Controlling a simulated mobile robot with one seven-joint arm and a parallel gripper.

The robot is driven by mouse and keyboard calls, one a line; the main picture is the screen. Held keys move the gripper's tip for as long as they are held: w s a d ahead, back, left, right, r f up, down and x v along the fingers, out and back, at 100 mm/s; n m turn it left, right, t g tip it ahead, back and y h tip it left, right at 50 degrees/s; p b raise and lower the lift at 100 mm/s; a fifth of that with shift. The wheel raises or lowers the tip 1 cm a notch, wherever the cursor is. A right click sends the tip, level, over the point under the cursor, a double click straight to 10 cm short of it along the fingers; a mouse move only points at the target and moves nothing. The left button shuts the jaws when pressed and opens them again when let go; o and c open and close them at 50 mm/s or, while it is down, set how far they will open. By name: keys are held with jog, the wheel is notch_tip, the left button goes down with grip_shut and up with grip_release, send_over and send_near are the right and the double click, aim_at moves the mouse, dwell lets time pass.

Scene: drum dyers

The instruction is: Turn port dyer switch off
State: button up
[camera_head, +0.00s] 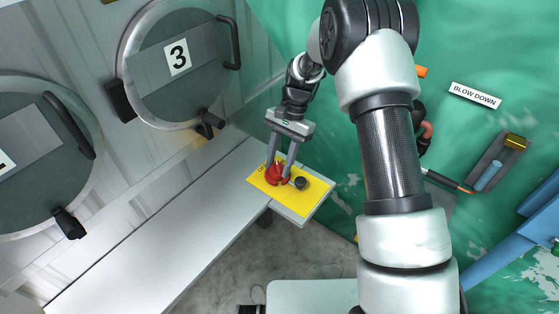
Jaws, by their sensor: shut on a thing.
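A yellow switch plate (309,206) sits at the right end of a long grey ledge, below the drum door marked 3. A red switch knob (271,174) and a small dark round knob (300,183) stand on the plate. My gripper (279,177) reaches down from above with its fingers shut on the red knob. The dark knob is just to the right of the fingers. The lettering on the plate is mostly hidden, and the knob's exact angle is too small to tell.
Two round drum doors with handles are at left, one marked 3 (177,57). The grey ledge (160,235) is bare. A green wall at right carries a "BLOW DOWN" label (475,95) and a lever. A blue structure (520,250) stands at far right.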

jog(key=n+h, duration=0.1)
jog(key=n, duration=0.3)
jog(key=shift+w+a+n+h, duration=0.1)
jog(key=shift+a+n+h, duration=0.05)
jog(key=shift+n+h, duration=0.2)
jog(key=shift+a+n+g+h+p, duration=0.15)
jog(key=shift+n+h, duration=0.25)
jog(key=shift+n, duration=0.55)
jog(key=shift+n+g+h+p, duration=0.15)
jog(key=shift+n+h, duration=0.2)
jog(key=shift+n, duration=0.55)
jog(key=o, duration=1)
jog(key=shift+o, duration=0.2)
jog(key=p+v, duration=0.1)
jog(key=v, duration=1.6)
jog(key=shift+a+r, duration=0.15)
jog(key=shift+r, duration=0.05)
